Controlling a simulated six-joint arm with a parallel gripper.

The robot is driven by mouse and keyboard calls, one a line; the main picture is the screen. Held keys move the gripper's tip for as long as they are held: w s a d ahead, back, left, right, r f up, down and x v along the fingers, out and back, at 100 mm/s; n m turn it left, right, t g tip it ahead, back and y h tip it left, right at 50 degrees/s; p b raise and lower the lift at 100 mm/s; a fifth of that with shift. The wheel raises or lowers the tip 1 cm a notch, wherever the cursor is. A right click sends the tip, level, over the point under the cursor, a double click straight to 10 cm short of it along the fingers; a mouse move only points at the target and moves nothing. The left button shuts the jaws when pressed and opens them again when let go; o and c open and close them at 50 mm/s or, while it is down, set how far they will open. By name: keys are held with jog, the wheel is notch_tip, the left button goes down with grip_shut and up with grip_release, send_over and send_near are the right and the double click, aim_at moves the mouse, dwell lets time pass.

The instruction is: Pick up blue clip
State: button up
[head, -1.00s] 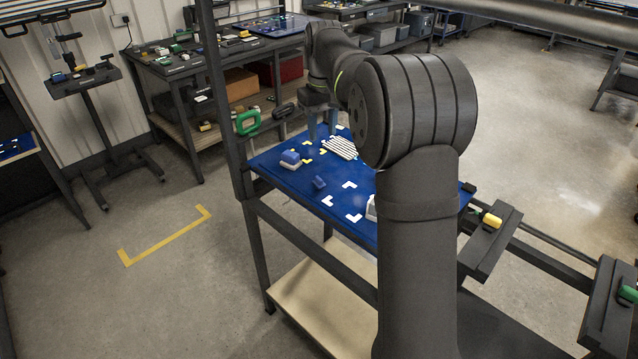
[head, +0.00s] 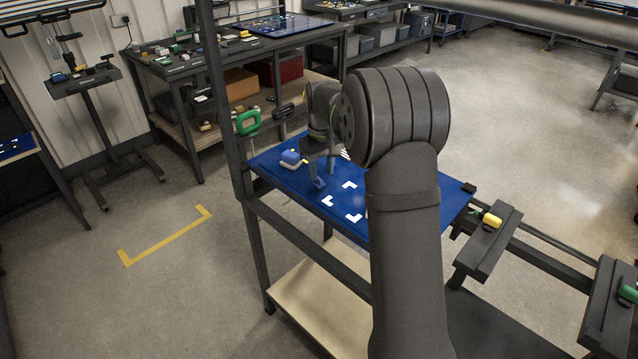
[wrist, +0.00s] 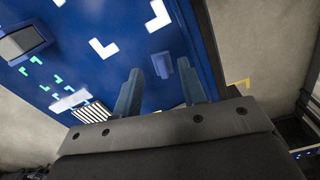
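The blue clip (head: 319,183) is a small dark blue piece on the blue table top. In the wrist view the blue clip (wrist: 162,66) lies in line with the gap between my fingertips. My gripper (head: 320,168) points down just above or around it in the head view; I cannot tell the exact height. In the wrist view my gripper (wrist: 158,76) is open, with blue table showing on both sides of the clip, and nothing is held.
A blue-and-white block (head: 290,158) sits near the table's left edge. White corner marks (head: 328,200) lie on the blue table top (head: 300,182). Striped rods (wrist: 92,112) lie beside a white piece (wrist: 70,100). A dark post (head: 222,90) rises at the table's left.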

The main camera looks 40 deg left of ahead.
aim_at(321, 180)
jog(key=f, duration=0.5)
jog(key=shift+a, duration=0.2)
jog(key=shift+r, duration=0.1)
jog(key=c, duration=0.8)
jog(key=shift+r, duration=0.1)
